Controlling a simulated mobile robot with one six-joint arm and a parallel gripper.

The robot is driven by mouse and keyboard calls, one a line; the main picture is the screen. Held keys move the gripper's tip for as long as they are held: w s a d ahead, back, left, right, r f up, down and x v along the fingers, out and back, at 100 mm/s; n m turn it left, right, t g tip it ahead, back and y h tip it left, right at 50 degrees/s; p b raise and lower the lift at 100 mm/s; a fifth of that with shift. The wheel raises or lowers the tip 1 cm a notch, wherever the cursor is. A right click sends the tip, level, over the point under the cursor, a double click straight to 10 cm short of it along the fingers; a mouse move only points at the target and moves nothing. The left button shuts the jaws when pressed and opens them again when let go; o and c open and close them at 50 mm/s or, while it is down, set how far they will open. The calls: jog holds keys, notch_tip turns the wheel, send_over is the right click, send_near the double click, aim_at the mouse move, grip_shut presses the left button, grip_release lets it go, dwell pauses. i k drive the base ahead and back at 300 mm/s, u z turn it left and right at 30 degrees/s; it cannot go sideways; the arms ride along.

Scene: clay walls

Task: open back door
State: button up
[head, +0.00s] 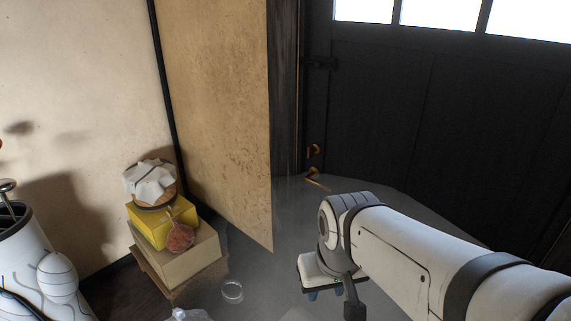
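The dark door (385,115) fills the upper right of the head view, with bright window panes (440,12) along its top. A brass lever handle (314,177) sits low near its left edge, with a small brass fitting (314,151) above it. My arm reaches in from the lower right. My gripper (326,293) points down in front of the door, below and slightly right of the handle in the picture, apart from it. Small bluish tips show under it, but the gap between them is unclear.
A tan wall panel (222,100) stands left of the door frame. Stacked boxes (190,258), a yellow box (150,226) and a cloth-covered jar (151,184) stand at the lower left. A clear glass or jar (232,291) is on the floor. Grey floor before the door looks clear.

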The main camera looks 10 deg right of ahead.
aim_at(459, 127)
jog(key=u, duration=0.05)
jog(key=i, duration=0.95)
jog(key=z, duration=0.05)
